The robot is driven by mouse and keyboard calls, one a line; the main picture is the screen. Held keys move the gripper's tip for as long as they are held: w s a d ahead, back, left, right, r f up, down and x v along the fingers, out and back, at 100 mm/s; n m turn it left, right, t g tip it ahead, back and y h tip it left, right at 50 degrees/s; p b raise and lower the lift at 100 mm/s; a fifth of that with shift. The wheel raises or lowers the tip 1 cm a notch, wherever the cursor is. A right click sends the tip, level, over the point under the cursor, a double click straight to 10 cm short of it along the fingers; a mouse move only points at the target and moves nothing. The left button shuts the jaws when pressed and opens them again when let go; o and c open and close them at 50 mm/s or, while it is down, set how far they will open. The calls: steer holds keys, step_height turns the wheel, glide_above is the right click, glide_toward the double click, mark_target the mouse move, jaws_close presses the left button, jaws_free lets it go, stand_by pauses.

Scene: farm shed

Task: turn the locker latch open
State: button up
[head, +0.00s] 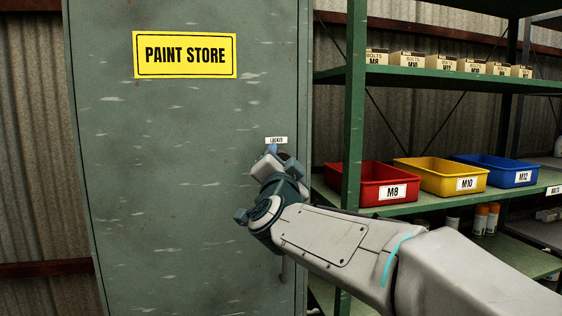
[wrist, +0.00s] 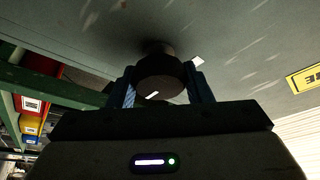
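The locker (head: 180,190) is a tall grey-green metal door with a yellow "PAINT STORE" sign (head: 185,55). A small white label (head: 276,140) reading "LOCKED" sits near its right edge. The latch shows in the wrist view as a dark round knob (wrist: 160,72) with a short white line on its face. My gripper (wrist: 162,82) has one finger on each side of the knob, and the knob fills the gap between them. It looks shut on the knob. In the head view my gripper (head: 274,155) is against the door just below the label and hides the latch.
Green shelving (head: 355,110) stands right of the locker, close to my arm. It holds a red bin (head: 345,192), a yellow bin (head: 430,185), a blue bin (head: 497,176) and several small bolt boxes (head: 410,60).

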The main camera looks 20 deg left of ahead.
steer(key=o, duration=0.4)
steer(key=shift+a, duration=0.15)
steer(key=shift+s, duration=0.1)
steer(key=p+v, duration=0.1)
steer(key=v, duration=1.2)
steer(key=shift+s+f, duration=0.15)
steer(key=shift+s, duration=0.15)
